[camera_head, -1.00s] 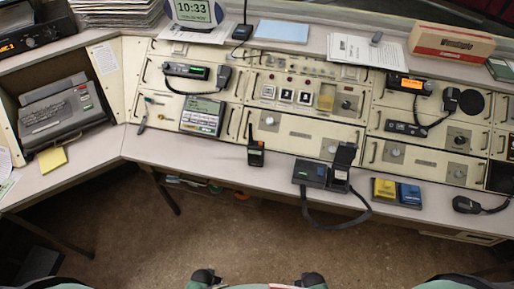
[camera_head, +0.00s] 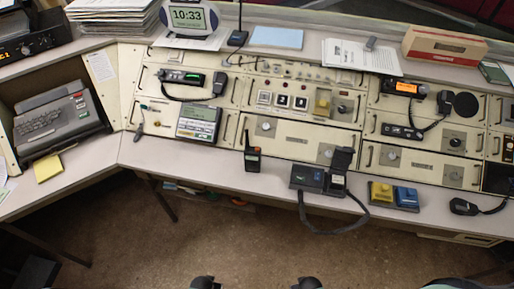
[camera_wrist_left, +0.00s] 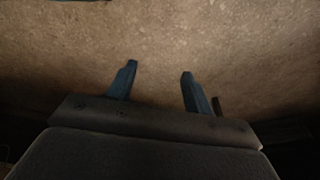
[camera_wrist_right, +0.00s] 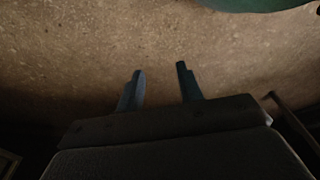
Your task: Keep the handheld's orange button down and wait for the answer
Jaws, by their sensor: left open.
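The handheld (camera_head: 252,159) is a small dark radio with a stub antenna. It stands upright on the front ledge of the console, left of the black corded unit. A small patch of orange shows on it, but it is too small to tell whether this is the button. My left gripper (camera_wrist_left: 159,68) is open and empty in the left wrist view, above bare brown floor. My right gripper (camera_wrist_right: 159,68) is also open and empty above the floor in the right wrist view. Both are well away from the handheld.
A black corded unit (camera_head: 309,178) stands right of the handheld, its cable hanging over the ledge's front edge. Further right is a yellow and blue box pair (camera_head: 406,197). Left of the handheld, the ledge (camera_head: 190,178) is clear. A keyboard machine (camera_head: 55,122) stands far left.

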